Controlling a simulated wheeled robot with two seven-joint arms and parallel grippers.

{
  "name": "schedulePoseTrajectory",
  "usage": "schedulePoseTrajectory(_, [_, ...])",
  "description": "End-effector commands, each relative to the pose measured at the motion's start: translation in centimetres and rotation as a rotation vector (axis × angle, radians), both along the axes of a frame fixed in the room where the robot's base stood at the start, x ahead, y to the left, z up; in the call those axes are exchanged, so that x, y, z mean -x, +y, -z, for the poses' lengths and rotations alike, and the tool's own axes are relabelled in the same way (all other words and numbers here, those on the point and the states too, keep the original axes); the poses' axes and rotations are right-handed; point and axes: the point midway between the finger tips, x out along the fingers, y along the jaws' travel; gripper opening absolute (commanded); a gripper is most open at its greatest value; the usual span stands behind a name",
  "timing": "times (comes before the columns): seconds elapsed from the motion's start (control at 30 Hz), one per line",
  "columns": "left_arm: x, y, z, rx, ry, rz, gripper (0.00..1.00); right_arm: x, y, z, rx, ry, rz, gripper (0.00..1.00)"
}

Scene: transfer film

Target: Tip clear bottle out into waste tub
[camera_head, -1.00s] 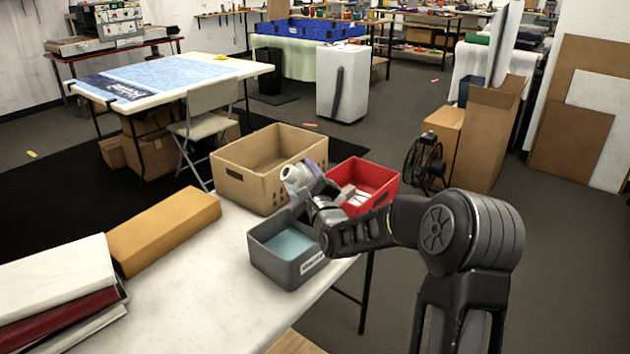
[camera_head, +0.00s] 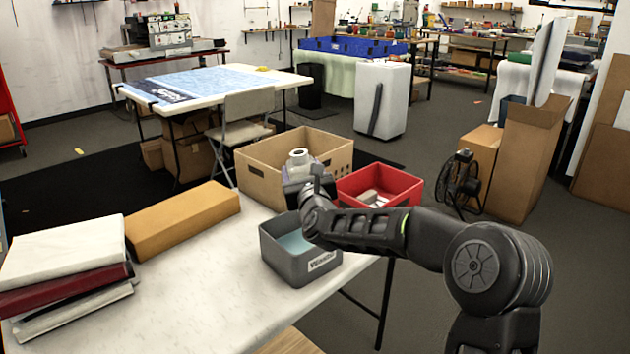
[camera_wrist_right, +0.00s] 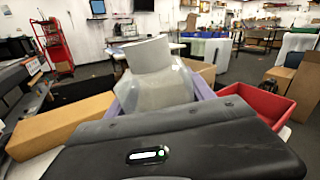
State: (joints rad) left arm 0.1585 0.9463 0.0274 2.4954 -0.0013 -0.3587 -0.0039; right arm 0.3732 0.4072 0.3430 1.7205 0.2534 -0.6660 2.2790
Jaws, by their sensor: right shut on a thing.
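The clear bottle (camera_head: 300,159) is upright, its pale cap or neck at the top, in front of the cardboard box. My right gripper (camera_head: 309,185) is shut on it and hides most of its body. In the right wrist view the bottle (camera_wrist_right: 155,85) stands between the light purple finger pads, see-through and greyish. The grey waste tub (camera_head: 286,263) stands on the white table below and slightly left of the gripper, its label on the front partly readable and a bluish layer inside. The gripper is above the tub's back edge. My left gripper is in neither view.
An open cardboard box (camera_head: 262,172) stands behind the tub. A red bin (camera_head: 407,188) with pale items is right of it. An orange-brown box (camera_head: 182,218) and stacked binders (camera_head: 65,262) lie to the left. The white table (camera_head: 215,290) is bare at its front middle.

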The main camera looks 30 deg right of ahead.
Motion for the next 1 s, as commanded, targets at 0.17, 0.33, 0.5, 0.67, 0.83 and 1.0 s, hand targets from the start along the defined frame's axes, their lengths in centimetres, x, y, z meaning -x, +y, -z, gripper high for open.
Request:
schedulePoseTrajectory(0.17, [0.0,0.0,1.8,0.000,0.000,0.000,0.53,-0.8,1.2,0.4,-0.101,-0.022,-0.005,0.00])
schedulePoseTrajectory(0.33, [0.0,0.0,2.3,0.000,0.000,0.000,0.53,-1.2,1.6,0.2,-0.155,-0.032,-0.004,0.00])
schedulePoseTrajectory(0.5, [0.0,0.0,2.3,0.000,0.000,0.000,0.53,-1.3,1.8,0.1,-0.169,-0.034,-0.005,0.00])
schedulePoseTrajectory(0.67, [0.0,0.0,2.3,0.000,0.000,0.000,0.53,-1.3,1.8,0.1,-0.169,-0.034,-0.005,0.00])
schedulePoseTrajectory(0.83, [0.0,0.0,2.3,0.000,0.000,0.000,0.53,-1.3,1.8,0.1,-0.168,-0.034,-0.005,0.00])
schedulePoseTrajectory(1.0, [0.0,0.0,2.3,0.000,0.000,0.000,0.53,-1.2,1.8,0.1,-0.168,-0.034,-0.005,0.00])
